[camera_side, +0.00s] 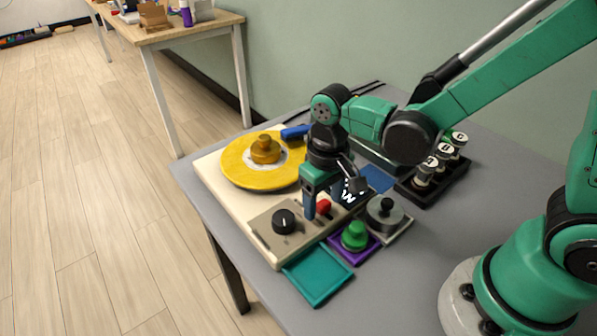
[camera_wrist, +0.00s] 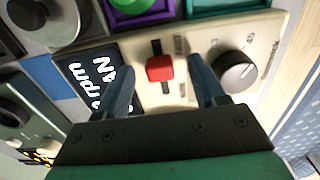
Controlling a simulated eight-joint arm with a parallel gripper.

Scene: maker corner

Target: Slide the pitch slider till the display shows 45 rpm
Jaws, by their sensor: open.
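The turntable deck (camera_side: 212,181) carries a yellow platter (camera_side: 232,168) and a control panel. The red pitch slider knob (camera_side: 323,206) sits on the panel; in the wrist view the red knob (camera_wrist: 160,68) rides in a black vertical slot, with slot showing above and below it. My gripper (camera_wrist: 161,72) is open, one finger either side of the knob with a gap on each side. The black display (camera_wrist: 82,72) shows white "rpm" lettering, but a finger partly covers it and I cannot read the number. My gripper (camera_side: 322,205) also hides part of the display in the side view.
A black dial (camera_side: 284,221) is beside the slider. Close around the deck are a teal tray (camera_side: 318,274), a green knob (camera_side: 354,237) on a purple tray, a grey round piece (camera_side: 385,216) with a black knob, and a black rack (camera_side: 430,190) of labelled cylinders.

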